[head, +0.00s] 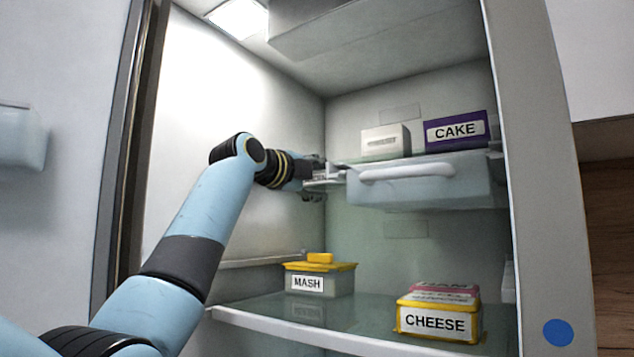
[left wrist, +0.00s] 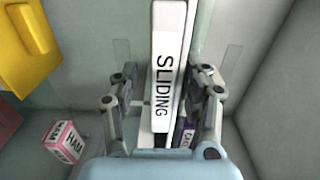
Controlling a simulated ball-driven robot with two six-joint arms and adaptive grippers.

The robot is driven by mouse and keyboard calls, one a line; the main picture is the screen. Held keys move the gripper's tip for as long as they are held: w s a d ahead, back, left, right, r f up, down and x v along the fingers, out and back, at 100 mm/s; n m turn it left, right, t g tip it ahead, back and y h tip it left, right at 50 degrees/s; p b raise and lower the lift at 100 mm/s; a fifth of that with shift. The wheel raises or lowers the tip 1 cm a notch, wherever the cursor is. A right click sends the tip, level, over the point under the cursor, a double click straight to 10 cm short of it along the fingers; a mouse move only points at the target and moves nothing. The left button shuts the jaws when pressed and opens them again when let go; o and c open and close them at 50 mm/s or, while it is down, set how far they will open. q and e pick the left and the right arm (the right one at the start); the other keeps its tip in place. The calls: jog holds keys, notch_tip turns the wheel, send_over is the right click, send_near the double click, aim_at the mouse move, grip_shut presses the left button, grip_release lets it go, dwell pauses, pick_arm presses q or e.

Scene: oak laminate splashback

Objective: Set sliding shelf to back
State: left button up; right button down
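My left gripper (head: 325,177) is at the left end of this shelf. In the left wrist view, a white bar labelled SLIDING (left wrist: 168,75) stands between the fingers of my left gripper (left wrist: 165,85). The fingers are spread, with a visible gap on the bar's left side; contact on the right side is unclear. My right gripper is not in view.
A purple CAKE box (head: 455,131) and a white box (head: 385,142) stand on the sliding shelf. The fridge's side wall stands close left of my arm.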

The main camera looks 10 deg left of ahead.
pick_arm(q)
jog(key=shift+s+a, duration=0.1)
jog(key=shift+s, duration=0.05)
jog(key=v, duration=1.1)
jog(key=shift+s, duration=0.3)
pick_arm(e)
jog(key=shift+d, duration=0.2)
